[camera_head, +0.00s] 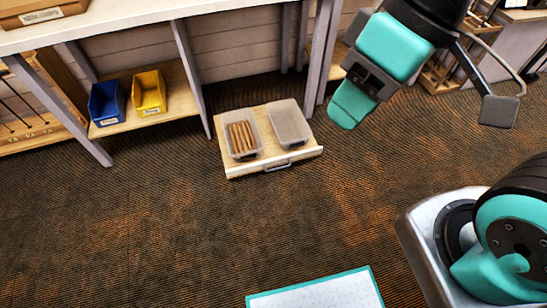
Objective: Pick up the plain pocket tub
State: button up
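An open drawer or pull-out tray (240,172) of light wood sticks out below the bench, with a metal handle at its front. Two clear tubs stand side by side in it. The left tub (257,148) holds several brown sticks. The right tub (288,122) looks empty and greyish. No label is readable on either, so I cannot tell for sure which is called plain pocket. My gripper (350,105), teal and black, hangs at the upper right, right of the drawer and apart from both tubs. Its finger gap is not clear from this angle.
A blue bin (107,104) and a yellow bin (149,93) stand on a low shelf (160,120) at the left. Bench legs (319,55) rise behind the drawer. A white teal-edged board (320,293) is at the bottom. The carpet (170,220) before the drawer is clear.

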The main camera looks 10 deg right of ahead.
aim_at(292, 130)
jog(key=z, duration=0.65)
jog(key=i, duration=0.75)
jog(key=z, duration=0.55)
jog(key=i, duration=0.8)
jog(key=u, duration=1.05)
jog(key=i, duration=0.55)
jog(key=u, duration=0.7)
